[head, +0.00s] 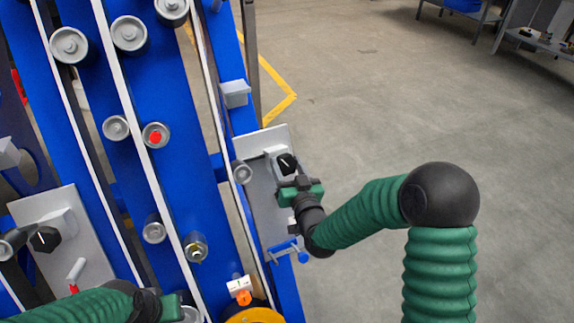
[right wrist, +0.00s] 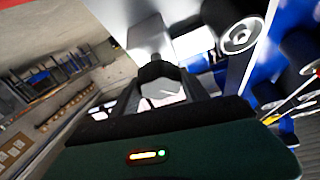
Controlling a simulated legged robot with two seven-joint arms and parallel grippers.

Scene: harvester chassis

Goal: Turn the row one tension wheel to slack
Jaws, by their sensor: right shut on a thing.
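A black tension wheel (head: 286,162) with a white pointer line sits on a grey block on the light metal plate (head: 262,205), on the right side of the blue chassis. The pointer line slants toward the upper left in the head view. My right gripper (head: 291,180) reaches it from the right and is shut on it. In the right wrist view the dark wheel (right wrist: 158,75) lies between the fingers, and its lower part is hidden. My left gripper (head: 172,306) is at the bottom left, low over the chassis; its fingers are too unclear to judge.
A second black wheel (head: 44,238) sits on the left metal plate (head: 95,255). White belts and grey rollers (head: 129,34) run along the blue chassis (head: 185,120). A blue-handled lever (head: 286,250) is just below my right gripper. Open concrete floor (head: 370,100) lies to the right.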

